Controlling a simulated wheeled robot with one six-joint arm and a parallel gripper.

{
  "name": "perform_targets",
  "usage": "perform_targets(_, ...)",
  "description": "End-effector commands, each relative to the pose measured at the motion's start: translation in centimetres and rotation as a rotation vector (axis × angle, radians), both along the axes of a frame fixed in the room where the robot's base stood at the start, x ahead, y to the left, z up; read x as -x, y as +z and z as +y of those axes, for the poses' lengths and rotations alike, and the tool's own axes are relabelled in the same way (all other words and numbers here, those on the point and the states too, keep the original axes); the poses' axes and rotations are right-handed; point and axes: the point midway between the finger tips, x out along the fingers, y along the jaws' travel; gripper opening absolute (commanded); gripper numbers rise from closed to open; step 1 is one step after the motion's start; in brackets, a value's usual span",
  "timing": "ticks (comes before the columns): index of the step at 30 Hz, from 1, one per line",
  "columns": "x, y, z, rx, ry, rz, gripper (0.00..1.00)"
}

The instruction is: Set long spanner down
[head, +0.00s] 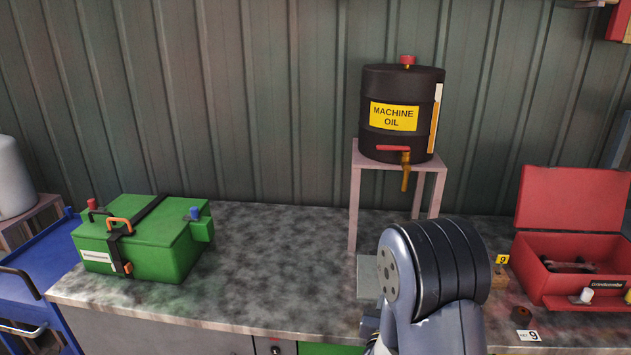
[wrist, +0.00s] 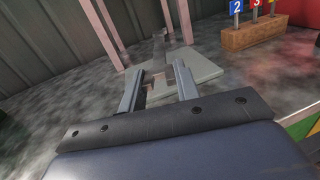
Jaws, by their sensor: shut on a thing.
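In the wrist view my gripper (wrist: 160,80) is shut on the long spanner (wrist: 158,48), a thin grey shape that reaches out beyond the fingertips. The spanner is over or at a pale grey plate (wrist: 205,68) on the worktop; I cannot tell whether it touches the plate. In the head view my arm hides the gripper and the spanner, and only the left part of the grey plate (head: 368,272) shows.
A machine oil drum (head: 400,125) sits on a pinkish stand (head: 354,200) behind the plate. A wooden block with numbered tags (wrist: 250,35) stands to the right. A red toolbox (head: 580,270) is farther right, a green box (head: 145,240) left. The worktop (head: 280,250) between is clear.

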Motion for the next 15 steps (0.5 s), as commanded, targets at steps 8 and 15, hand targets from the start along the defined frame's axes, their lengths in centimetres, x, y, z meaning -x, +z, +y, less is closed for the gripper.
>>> perform_targets(8,-0.4,-0.2,1.3,0.0,0.005,-0.006,0.05)
perform_targets(15,-1.5,0.0,7.5,-0.006,0.013,-0.012,0.05)
